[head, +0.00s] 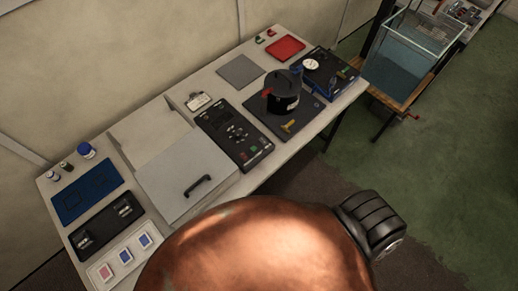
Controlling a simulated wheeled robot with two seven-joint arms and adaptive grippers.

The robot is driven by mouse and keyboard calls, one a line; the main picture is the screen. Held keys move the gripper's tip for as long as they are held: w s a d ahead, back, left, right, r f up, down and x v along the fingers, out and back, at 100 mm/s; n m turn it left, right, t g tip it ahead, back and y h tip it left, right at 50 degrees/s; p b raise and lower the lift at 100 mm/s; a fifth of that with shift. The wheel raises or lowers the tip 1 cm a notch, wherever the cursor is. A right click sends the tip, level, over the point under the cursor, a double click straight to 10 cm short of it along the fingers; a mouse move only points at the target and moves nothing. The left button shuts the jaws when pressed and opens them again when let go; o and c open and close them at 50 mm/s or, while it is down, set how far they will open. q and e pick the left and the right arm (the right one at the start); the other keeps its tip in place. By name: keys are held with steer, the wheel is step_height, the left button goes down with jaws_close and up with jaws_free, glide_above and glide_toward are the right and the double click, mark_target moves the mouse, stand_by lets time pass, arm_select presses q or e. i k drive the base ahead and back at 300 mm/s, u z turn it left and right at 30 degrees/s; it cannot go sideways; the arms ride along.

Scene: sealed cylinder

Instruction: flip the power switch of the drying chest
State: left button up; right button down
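A pale grey chest with a flat lid and a black handle, which looks like the drying chest (165,175), stands in the left half of the long table. Its lid lies flat and looks shut. A black control panel (233,137) with several small buttons or knobs lies just right of it; I cannot tell whether it belongs to the chest. I cannot make out the power switch at this size. Neither of my grippers can be made out in the head view.
A large copper-coloured rounded shape (255,250) hides the table's near edge. A black pot (284,92) stands on a dark plate right of the panel. A blue mat (88,190) and a black unit (106,226) lie left. A glass tank (415,55) stands beyond the right end.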

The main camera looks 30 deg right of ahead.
mark_target(242, 154)
steer(key=z, duration=0.75)
steer(key=k, duration=0.7)
steer(key=u, duration=1.05)
